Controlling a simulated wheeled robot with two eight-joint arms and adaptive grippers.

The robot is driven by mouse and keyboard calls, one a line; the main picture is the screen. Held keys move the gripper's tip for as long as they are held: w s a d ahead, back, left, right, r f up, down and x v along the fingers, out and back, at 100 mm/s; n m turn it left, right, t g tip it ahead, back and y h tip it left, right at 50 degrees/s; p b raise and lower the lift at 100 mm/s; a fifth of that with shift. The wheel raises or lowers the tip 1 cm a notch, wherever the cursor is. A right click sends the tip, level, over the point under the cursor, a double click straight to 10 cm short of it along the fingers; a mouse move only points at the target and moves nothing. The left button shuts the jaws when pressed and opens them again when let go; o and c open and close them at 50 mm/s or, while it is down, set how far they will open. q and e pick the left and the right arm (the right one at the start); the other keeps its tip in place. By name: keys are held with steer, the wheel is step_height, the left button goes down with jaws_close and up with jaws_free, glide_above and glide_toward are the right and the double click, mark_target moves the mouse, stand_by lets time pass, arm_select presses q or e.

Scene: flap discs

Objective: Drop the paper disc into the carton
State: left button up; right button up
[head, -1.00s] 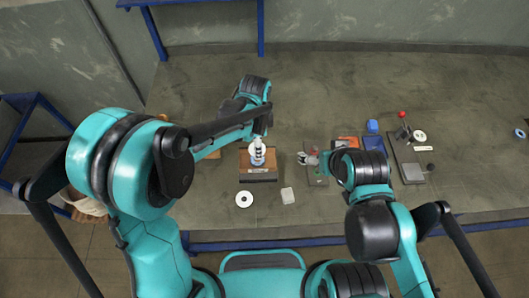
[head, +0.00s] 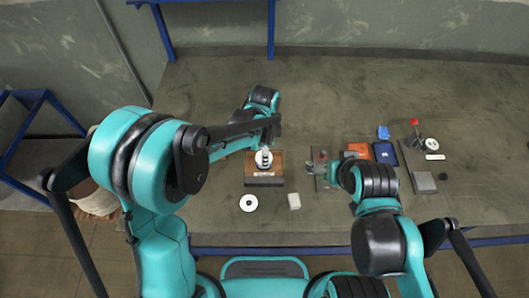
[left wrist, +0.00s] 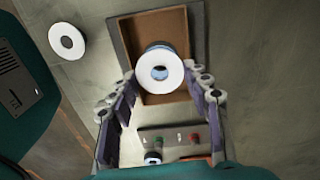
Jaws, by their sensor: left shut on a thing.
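A white ring-shaped disc (left wrist: 146,70) with a pale blue-grey part behind it is held in my left gripper (left wrist: 160,78). In the head view the disc (head: 258,164) shows below my left gripper (head: 263,150). The open brown carton (left wrist: 124,42) lies beneath and behind the disc in the left wrist view. In the head view the carton (head: 265,181) has a dark front with a pale label, and the disc and gripper hide part of its inside. The gap between disc and carton cannot be judged. My right gripper (head: 315,166) is beside a grey button box; its fingers are unclear.
The button box (left wrist: 170,138) has green and red buttons. Orange (head: 358,150) and blue (head: 384,153) items and a red-knobbed tool (head: 414,123) are at right. The table behind is clear.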

arm_select(q)
steer(key=shift+f, duration=0.2)
steer(key=shift+f+b, duration=0.45)
steer(key=shift+b, duration=0.15)
steer(key=o, duration=0.8)
steer(key=shift+c, duration=0.2)
step_height(320, 180, up, 7)
steer(key=p, duration=0.5)
steer(key=shift+r, duration=0.1)
